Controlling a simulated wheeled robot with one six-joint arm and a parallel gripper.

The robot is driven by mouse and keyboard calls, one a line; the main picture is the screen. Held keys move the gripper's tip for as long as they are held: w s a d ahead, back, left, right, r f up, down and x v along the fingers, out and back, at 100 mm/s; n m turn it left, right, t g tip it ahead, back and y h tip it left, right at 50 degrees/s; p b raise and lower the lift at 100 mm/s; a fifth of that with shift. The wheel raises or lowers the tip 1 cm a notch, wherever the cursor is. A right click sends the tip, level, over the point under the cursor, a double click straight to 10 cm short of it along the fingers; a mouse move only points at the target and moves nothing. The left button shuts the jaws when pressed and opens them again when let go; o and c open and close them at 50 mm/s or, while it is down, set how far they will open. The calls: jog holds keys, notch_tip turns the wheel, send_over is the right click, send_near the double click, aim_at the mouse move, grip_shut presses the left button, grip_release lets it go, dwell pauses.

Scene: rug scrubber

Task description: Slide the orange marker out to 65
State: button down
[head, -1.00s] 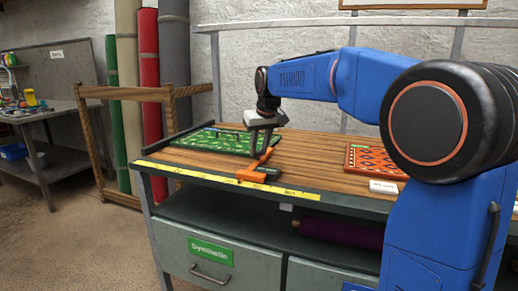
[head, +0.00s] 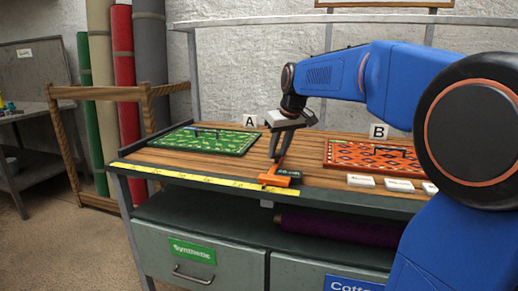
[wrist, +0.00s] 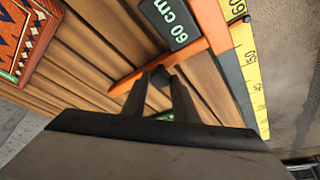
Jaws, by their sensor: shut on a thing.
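The orange marker (head: 276,180) sits on the bench's front edge, at the yellow tape measure (head: 190,178). Its long thin orange arm reaches back over the planks. In the wrist view, the orange marker (wrist: 211,28) carries a dark display reading "60 cm", and the tape (wrist: 252,75) runs beside it. My gripper (head: 277,157) points down with its fingers shut on the marker's arm. The fingertips of my gripper (wrist: 160,76) show close together there; the exact contact is partly hidden by the fingers.
A green rug (head: 203,141) lies by card A (head: 250,120) on the left. An orange patterned rug (head: 350,155) lies by card B (head: 379,131) on the right. Several white labelled blocks (head: 361,181) stand in front of it. The tape continues a little right of the marker.

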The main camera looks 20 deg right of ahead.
jog(key=shift+s+d, duration=0.9)
jog(key=shift+d, duration=0.3)
jog(key=shift+s+d, duration=0.85)
jog(key=shift+d, duration=0.35)
jog(key=c, duration=1.4)
grip_release()
jog(key=shift+c, duration=0.2)
jog(key=v, duration=1.7)
jog(key=shift+r, duration=0.2)
jog(key=shift+s, duration=0.1)
jog(key=s+a+f, duration=0.3)
jog(key=s+f, duration=0.5)
jog(key=f, duration=0.3)
jog(key=s+a+f+m, duration=0.1)
jog(key=s+a+f, duration=0.2)
jog(key=s+f, duration=0.5)
jog(key=s+a+f, duration=0.4)
jog(key=s+f, duration=0.4)
jog(key=f, duration=0.6)
jog(key=shift+s+f+m+h, duration=0.3)
jog(key=shift+f+m, duration=0.1)
